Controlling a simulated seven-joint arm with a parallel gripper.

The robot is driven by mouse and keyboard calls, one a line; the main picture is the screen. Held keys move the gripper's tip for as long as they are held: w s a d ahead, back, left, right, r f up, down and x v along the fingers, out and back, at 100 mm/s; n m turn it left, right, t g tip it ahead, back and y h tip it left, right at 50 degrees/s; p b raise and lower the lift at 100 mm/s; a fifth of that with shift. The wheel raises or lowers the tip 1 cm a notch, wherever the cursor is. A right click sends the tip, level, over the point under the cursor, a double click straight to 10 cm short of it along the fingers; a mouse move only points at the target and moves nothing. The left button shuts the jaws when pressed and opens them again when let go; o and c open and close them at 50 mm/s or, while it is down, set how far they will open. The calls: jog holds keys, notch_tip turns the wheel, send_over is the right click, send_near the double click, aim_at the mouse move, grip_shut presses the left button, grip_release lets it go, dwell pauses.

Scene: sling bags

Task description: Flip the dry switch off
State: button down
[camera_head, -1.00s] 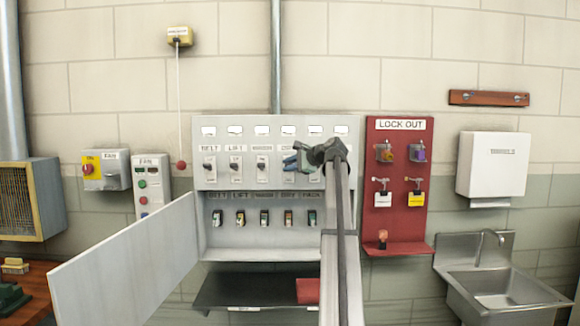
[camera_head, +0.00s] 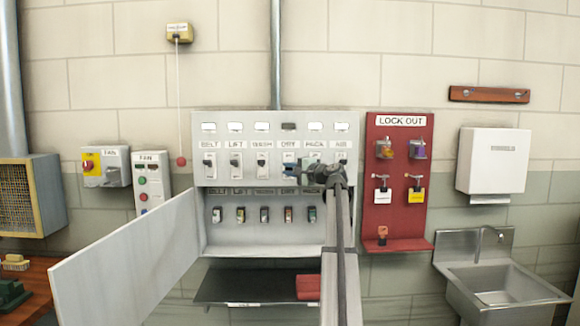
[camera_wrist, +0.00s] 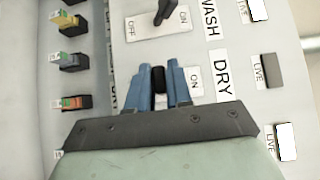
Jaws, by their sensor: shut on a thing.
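The dry switch (camera_head: 288,158) is the fourth in the upper row of the grey panel, under the label DRY. My gripper (camera_head: 294,169) reaches it from the right. In the wrist view, the blue fingers (camera_wrist: 160,78) are closed around the dark lever of the dry switch, and the ON side of its plate (camera_wrist: 195,80) shows beside them. The OFF side is hidden by the fingers. The indicator above DRY (camera_head: 288,126) is dark, and it also shows grey in the wrist view (camera_wrist: 274,70). The other indicators in the row are white.
The wash switch (camera_wrist: 165,14) is close beside my fingers. Below is a row of small breakers (camera_head: 264,214). The open panel door (camera_head: 125,258) swings out at left. A red lock-out board (camera_head: 399,230) hangs to the right.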

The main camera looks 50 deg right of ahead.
jog(key=shift+w+d+f+n+t+y, duration=0.1)
jog(key=shift+f+n+t+y, duration=0.1)
jog(key=shift+f+n+t, duration=0.55)
jog(key=shift+w+d+f+n+t+y, duration=0.1)
jog(key=shift+f+n+t+y, duration=0.1)
jog(key=shift+n+t, duration=0.55)
jog(key=shift+w+d+f+n+t+y, duration=0.15)
jog(key=shift+f+n+t, duration=0.35)
jog(key=shift+n, duration=0.5)
jog(key=shift+s+y, duration=0.1)
jog(key=shift+y, duration=0.15)
jog(key=c, duration=1.1)
grip_release()
jog(key=shift+a+f, duration=0.1)
jog(key=v, duration=1.4)
